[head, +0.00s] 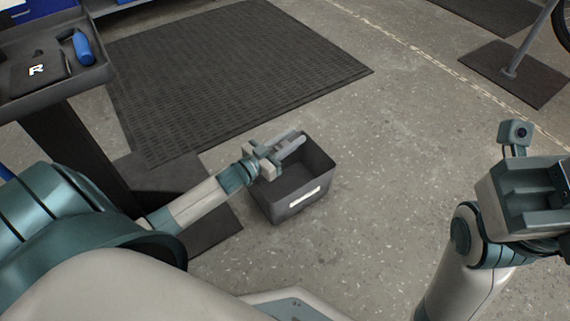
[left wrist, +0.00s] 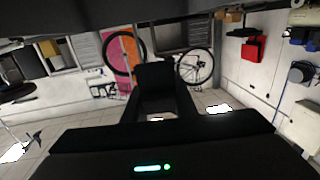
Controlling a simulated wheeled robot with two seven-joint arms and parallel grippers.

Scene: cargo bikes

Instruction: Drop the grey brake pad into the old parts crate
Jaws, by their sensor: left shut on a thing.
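The old parts crate (head: 312,208) is a dark grey open box with a pale label on its front, standing on the floor in the middle of the head view. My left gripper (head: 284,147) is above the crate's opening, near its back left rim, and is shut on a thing. A grey piece (head: 292,147) shows at its fingers, but I cannot clearly tell the brake pad from the fingers. In the left wrist view, the dark shape at the gripper (left wrist: 155,78) is too dark to separate. My right arm is at the right edge, its fingers not clear.
A black rubber mat (head: 225,70) lies behind the crate. Speckled floor right of the crate is clear. A stand's base plate (head: 510,75) is at the upper right.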

